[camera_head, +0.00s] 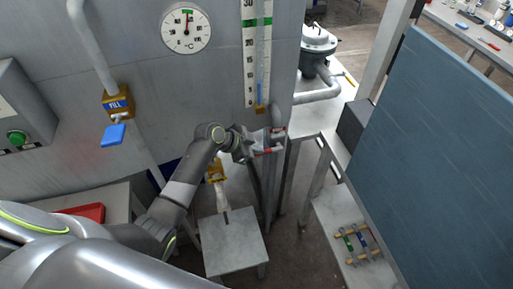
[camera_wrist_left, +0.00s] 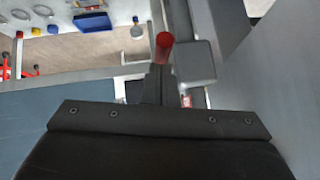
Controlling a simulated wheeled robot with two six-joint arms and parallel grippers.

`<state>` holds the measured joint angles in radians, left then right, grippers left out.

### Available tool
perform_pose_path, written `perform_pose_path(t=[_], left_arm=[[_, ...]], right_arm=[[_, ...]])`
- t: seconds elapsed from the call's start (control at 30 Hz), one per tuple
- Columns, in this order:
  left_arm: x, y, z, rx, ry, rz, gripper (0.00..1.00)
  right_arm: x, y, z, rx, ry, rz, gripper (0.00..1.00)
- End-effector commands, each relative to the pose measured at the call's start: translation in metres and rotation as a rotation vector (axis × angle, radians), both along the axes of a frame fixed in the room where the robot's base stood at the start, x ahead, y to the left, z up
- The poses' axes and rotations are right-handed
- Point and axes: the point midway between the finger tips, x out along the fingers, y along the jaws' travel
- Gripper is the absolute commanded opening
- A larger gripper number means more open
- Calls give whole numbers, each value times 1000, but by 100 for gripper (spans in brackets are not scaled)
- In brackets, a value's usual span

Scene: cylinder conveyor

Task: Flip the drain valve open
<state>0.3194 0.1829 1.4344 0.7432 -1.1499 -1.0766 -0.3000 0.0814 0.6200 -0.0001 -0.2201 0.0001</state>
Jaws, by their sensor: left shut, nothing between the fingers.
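A brass-yellow valve body (camera_head: 215,171) sits low on the grey tank wall, partly behind my left forearm; I take it for the drain valve. A pale spout (camera_head: 222,196) hangs below it over a small grey stand. I cannot make out its lever or its position. My left gripper (camera_head: 276,141) is shut and empty, right of and above this valve, near the tank's right edge, apart from the valve body. Red marks show at its fingers. In the left wrist view a red round piece (camera_wrist_left: 163,46) stands beside a grey block (camera_wrist_left: 194,62). My right gripper is not in view.
The FILL valve (camera_head: 117,104) with its blue handle (camera_head: 113,135) is at the left. A dial (camera_head: 186,29) and level gauge (camera_head: 257,60) are above. The grey stand (camera_head: 233,245) is below. A blue panel (camera_head: 440,140) and a rack (camera_head: 352,241) are at the right.

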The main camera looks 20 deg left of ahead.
Motion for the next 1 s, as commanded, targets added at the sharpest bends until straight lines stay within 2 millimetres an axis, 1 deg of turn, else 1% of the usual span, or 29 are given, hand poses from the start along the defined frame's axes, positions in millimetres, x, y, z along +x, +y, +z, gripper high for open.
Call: perform_pose_path(t=[0.27, 0.47, 0.77, 1.0], left_arm=[[0, 0, -1, 1, 1, 0, 0], [-1, 2, -6, 1, 1, 0, 0], [-4, 6, -23, 2, 3, 1, 0], [-5, 7, -43, 1, 2, 0, 0]], right_arm=[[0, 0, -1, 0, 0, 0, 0], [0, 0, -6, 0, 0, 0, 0], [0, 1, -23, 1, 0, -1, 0], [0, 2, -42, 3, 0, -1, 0]])
